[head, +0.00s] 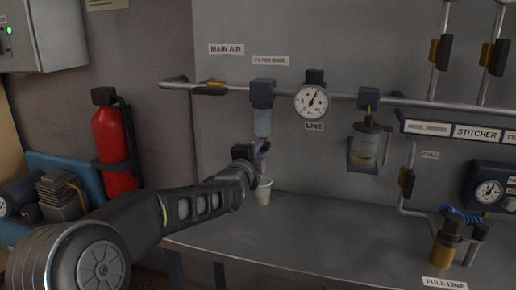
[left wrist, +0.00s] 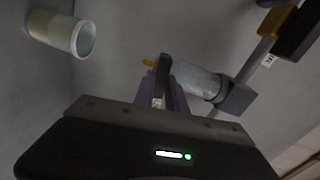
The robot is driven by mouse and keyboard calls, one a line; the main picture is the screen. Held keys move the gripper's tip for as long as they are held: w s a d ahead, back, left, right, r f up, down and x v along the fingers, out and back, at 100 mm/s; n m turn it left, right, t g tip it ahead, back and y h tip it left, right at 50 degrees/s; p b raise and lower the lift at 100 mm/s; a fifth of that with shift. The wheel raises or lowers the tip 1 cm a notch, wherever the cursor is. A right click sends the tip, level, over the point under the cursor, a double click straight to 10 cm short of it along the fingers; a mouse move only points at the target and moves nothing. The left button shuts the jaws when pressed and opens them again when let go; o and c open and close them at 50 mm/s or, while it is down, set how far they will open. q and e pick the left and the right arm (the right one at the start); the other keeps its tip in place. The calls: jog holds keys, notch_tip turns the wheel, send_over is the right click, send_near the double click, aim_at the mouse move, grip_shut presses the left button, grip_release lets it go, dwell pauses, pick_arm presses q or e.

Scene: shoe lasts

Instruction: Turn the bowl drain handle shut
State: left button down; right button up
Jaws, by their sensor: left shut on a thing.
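The filter bowl (head: 262,122) hangs clear under its dark head (head: 263,93), below the filter bowl label. In the left wrist view the bowl (left wrist: 198,80) lies just beyond my fingers. My left gripper (head: 260,148) is right under the bowl. Its purple fingers (left wrist: 172,97) are shut on the drain handle at the bowl's lower end. The handle is mostly hidden by the fingers; a small orange tip (left wrist: 149,62) shows beside them. I cannot tell the handle's exact angle. My right gripper is not in view.
A white cup (head: 263,190) stands on the bench (head: 330,225) below the bowl; it also shows in the left wrist view (left wrist: 62,31). A pressure gauge (head: 311,102) and a lubricator bowl (head: 365,150) hang to the right. A red extinguisher (head: 113,150) is at left.

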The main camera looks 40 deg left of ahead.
pick_arm(q)
jog(key=shift+f+m, duration=0.1)
jog(key=shift+m, duration=0.8)
jog(key=c, duration=1.4)
grip_release()
jog(key=shift+o, duration=0.2)
jog(key=v, duration=0.7)
jog(key=shift+s+d, duration=0.15)
jog(key=shift+s, duration=0.2)
